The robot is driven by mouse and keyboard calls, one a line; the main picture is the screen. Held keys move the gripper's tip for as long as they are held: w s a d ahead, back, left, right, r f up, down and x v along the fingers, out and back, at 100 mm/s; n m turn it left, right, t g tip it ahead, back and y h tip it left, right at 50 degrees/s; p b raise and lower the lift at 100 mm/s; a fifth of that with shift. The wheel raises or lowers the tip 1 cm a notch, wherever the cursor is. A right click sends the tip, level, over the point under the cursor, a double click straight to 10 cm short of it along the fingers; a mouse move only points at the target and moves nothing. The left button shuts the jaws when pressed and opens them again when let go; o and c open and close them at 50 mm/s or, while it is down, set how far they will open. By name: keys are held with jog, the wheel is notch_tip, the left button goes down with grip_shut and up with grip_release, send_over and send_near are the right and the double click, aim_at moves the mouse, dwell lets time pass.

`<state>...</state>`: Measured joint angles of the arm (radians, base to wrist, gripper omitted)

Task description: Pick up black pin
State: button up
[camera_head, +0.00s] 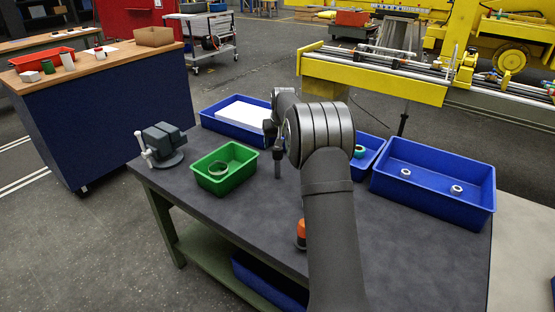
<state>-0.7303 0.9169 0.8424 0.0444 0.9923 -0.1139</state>
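My arm reaches from the bottom of the picture over the dark workbench (235,225). Its wrist end is left of the large grey joint, between the green bin and that joint. My gripper (277,170) is small and dark there, partly hidden by my own arm. A dark upright cylindrical shape hangs at the wrist end, just above or at the bench top. I cannot tell whether it is a finger or the black pin. No other black pin is clearly visible; my arm hides part of the bench. The finger opening is not discernible.
A green bin (249,178) holding a ring stands left of my gripper. A grey vise (166,146) sits at the bench's left corner. Blue bins stand along the back; the right one (433,208) holds two small pale rings. An orange item (301,234) is partly behind my arm.

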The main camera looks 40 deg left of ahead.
aim_at(277, 149)
jog(key=shift+x, duration=3)
jog(key=shift+w+d+r, duration=0.1)
jog(key=shift+w, duration=0.1)
jog(key=c, duration=1.2)
jog(key=shift+c, duration=0.6)
jog(key=shift+r, duration=0.15)
